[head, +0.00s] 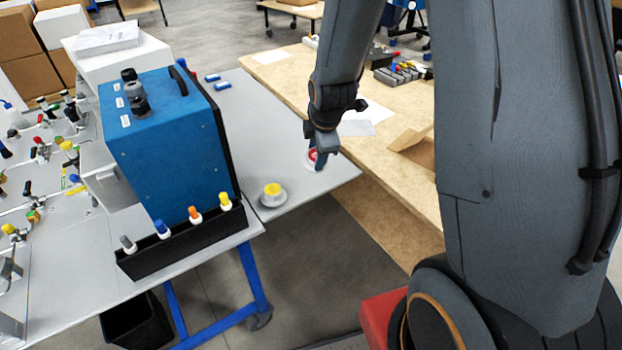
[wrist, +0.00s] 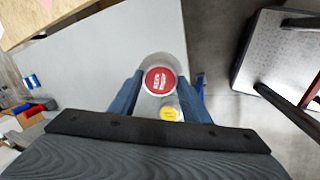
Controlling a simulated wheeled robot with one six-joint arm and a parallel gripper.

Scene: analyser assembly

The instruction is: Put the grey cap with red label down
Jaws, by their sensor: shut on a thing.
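The grey cap with the red label (head: 311,157) is at my gripper's fingertips in the head view, over the right part of the grey table and partly hidden by the fingers. In the wrist view the cap (wrist: 159,80) sits between the two blue-grey fingers, its red label facing the camera. My gripper (wrist: 157,92) is shut on it. My gripper (head: 318,162) points down close to the table top (head: 290,140). I cannot tell whether the cap touches the table.
A grey cap with a yellow label (head: 272,194) stands on the table left of my gripper. A blue analyser box (head: 165,145) and a black rack (head: 185,240) with several coloured-top bottles are further left. A wooden table (head: 400,165) is to the right.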

